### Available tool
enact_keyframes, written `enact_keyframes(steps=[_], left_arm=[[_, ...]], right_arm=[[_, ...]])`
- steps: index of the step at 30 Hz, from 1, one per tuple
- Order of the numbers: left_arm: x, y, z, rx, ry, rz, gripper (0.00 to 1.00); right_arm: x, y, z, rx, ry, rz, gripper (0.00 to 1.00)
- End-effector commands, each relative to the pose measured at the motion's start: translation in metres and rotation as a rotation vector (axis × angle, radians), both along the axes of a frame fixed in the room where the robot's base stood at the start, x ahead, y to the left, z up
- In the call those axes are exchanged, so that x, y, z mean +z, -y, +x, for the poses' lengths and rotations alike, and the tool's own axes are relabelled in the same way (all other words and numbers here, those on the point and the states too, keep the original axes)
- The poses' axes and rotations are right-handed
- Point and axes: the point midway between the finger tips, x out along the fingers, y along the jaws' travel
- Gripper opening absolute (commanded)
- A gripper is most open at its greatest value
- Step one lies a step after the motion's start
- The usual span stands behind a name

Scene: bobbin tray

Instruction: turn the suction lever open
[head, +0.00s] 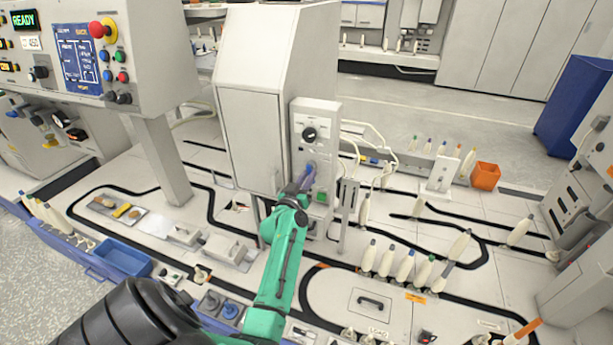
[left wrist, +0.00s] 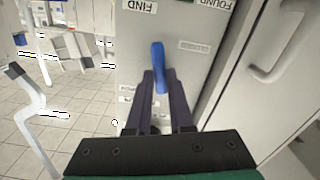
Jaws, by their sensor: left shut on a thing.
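The blue suction lever (left wrist: 157,55) sits on the front of a grey panel, and in the left wrist view it stands nearly upright. My left gripper (left wrist: 160,78) is shut on the lever's lower part, with a dark finger on each side. In the head view my left gripper (head: 304,182) reaches up to the panel box (head: 325,125), below its black dial (head: 309,134). There the gripper hides most of the lever. My right gripper is not in view.
A green button (head: 321,197) is just right of my left gripper. A tall white cabinet (head: 262,125) stands left of the panel box. White bobbins (head: 404,267) stand in a row on the table at the right. A blue tray (head: 122,257) is at the left.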

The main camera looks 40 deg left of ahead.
Motion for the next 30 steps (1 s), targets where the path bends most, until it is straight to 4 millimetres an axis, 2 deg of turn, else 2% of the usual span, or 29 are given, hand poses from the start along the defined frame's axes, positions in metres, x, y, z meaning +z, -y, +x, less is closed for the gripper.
enact_keyframes(steps=[30], left_arm=[[0.012, 0.010, 0.004, -0.001, 0.316, -0.905, 0.00]], right_arm=[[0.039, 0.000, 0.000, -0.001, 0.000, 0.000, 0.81]])
